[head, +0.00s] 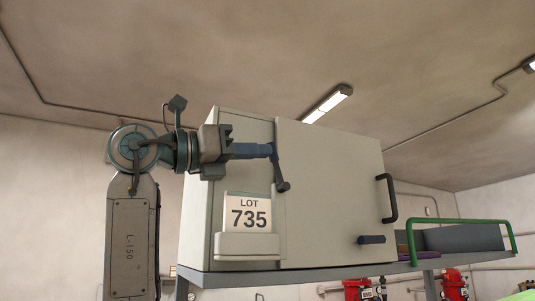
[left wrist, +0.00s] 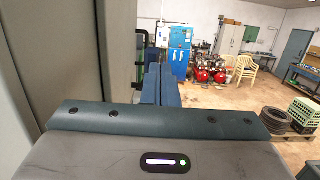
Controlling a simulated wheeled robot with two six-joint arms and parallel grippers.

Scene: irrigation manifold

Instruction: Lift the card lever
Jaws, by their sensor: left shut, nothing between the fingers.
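A pale grey-green cabinet (head: 335,190) stands on a shelf. A card reading "LOT 735" (head: 248,213) sits in a holder on its front. Just right of the card, a small dark lever (head: 281,178) slants up from its round lower end. A second dark lever (head: 371,239) lies level at the lower right of the door. My left gripper (head: 270,150) is shut and empty, its blue fingers at the upper end of the lever beside the card; I cannot tell whether they touch. Its fingers (left wrist: 161,85) lie together in the left wrist view, where no lever shows. My right gripper is not in view.
A black door handle (head: 390,198) sticks out at the cabinet's right. A grey box and a green rail (head: 512,238) are on the shelf (head: 300,275) further right. In the left wrist view, the cabinet wall (left wrist: 70,55) is close on the left; open floor lies beyond.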

